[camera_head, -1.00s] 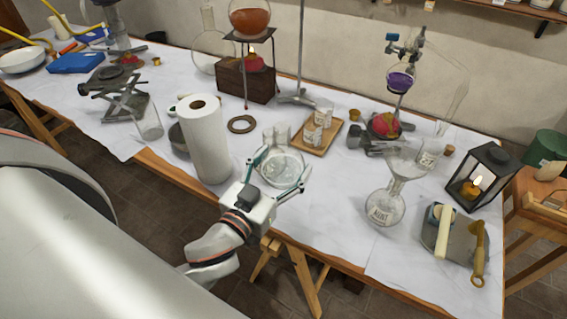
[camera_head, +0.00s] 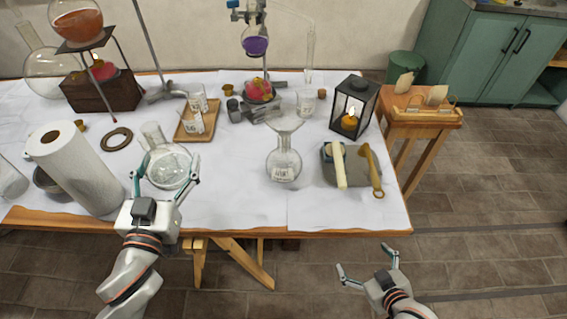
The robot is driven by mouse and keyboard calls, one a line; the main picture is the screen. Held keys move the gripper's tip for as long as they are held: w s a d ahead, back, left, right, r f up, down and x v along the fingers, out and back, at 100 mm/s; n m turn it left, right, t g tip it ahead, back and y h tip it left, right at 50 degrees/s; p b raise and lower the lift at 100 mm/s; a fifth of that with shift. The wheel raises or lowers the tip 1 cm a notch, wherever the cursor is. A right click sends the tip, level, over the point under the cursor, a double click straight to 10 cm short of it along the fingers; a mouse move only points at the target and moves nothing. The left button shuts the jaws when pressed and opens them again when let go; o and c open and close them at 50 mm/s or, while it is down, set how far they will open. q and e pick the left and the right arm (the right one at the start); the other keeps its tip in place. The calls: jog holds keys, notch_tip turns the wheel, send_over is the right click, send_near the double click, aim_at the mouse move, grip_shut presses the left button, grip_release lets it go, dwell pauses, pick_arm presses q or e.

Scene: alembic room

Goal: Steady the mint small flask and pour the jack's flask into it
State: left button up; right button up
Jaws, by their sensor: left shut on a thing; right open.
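The mint small flask (camera_head: 283,166) is a clear round flask with a label and stands upright on the white-covered table, right of centre. A clear funnel (camera_head: 284,119) sits at its neck. My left gripper (camera_head: 165,176) is shut on a clear round glass flask (camera_head: 168,164), its fingers either side of the body. This flask's neck points up and slightly left. I cannot tell from its look whether it is the jack's flask, nor whether it touches the table. My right gripper (camera_head: 368,264) is open and empty, in front of the table's front edge, low and right of the mint flask.
A paper towel roll (camera_head: 75,166) stands left of my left gripper. A wooden tray (camera_head: 184,134) with small jars lies behind. Right of the mint flask are a grey board (camera_head: 352,173) with tools and a lit lantern (camera_head: 354,103). The cloth between the two flasks is clear.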

jog(key=w+d+f+n+h, duration=0.2)
jog(key=w+d+f, duration=0.2)
jog(key=w+d, duration=1.1)
jog(key=w+d+r+t+h, duration=0.1)
jog(key=w+d+r+t, duration=0.1)
jog(key=w+d+r, duration=0.55)
jog(key=w+d+r+t, duration=0.15)
jog(key=w+r, duration=0.25)
jog(key=r, duration=0.6)
jog(key=w+d+r+t+h, duration=0.1)
jog(key=w+d+r+t, duration=0.1)
jog(key=w+d+r, duration=0.5)
jog(key=s+a+r+y, duration=0.1)
jog(key=a+r+y, duration=0.3)
jog(key=a, duration=0.8)
jog(key=n+g+y, duration=0.4)
jog(key=g+y, duration=0.4)
jog(key=g, duration=0.1)
send_near(287, 167)
jog(key=w+f, duration=0.3)
jog(key=f, duration=0.1)
jog(key=shift+w, duration=0.2)
jog(key=shift+x, duration=4.95)
jog(key=c, duration=1)
